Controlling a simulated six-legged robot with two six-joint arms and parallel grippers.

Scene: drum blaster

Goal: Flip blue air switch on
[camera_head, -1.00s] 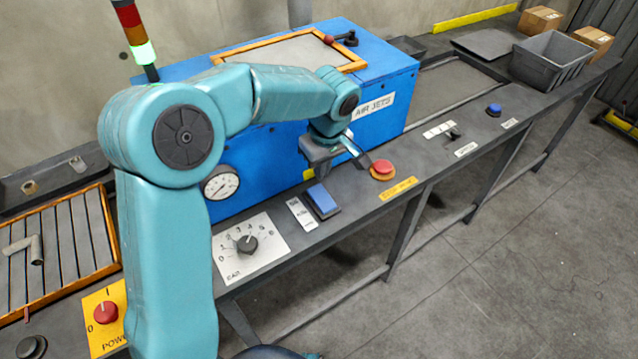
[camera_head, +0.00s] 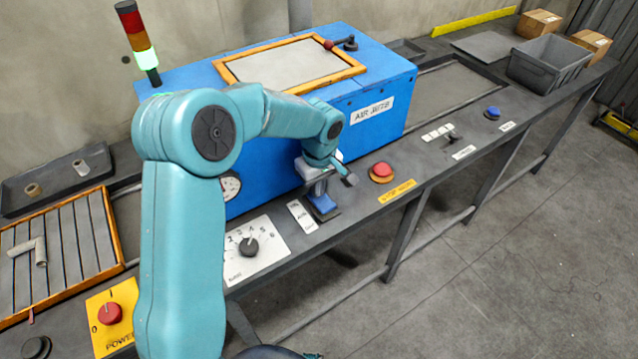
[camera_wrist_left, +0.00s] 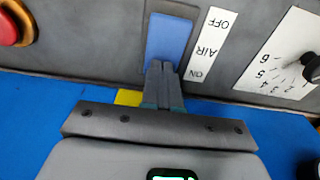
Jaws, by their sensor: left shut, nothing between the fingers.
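The blue air switch (camera_head: 322,205) is a blue rocker on a dark base on the bench's front ledge. A white label (camera_head: 302,216) stands on its left. In the left wrist view the switch (camera_wrist_left: 168,40) lies beside the label (camera_wrist_left: 209,45) reading OFF, AIR, ON. My left gripper (camera_head: 320,190) is shut and empty, over the switch. In the left wrist view its fingertips (camera_wrist_left: 162,68) overlap the rocker's end near the ON word. I cannot tell whether they touch it. The fingers hide that end. My right gripper is not in view.
A red stop button (camera_head: 382,170) sits to the right of the switch, and a dial plate (camera_head: 257,247) to its left. The blue AIR JETS box (camera_head: 380,90) stands behind. A red power knob (camera_head: 109,313) is at lower left.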

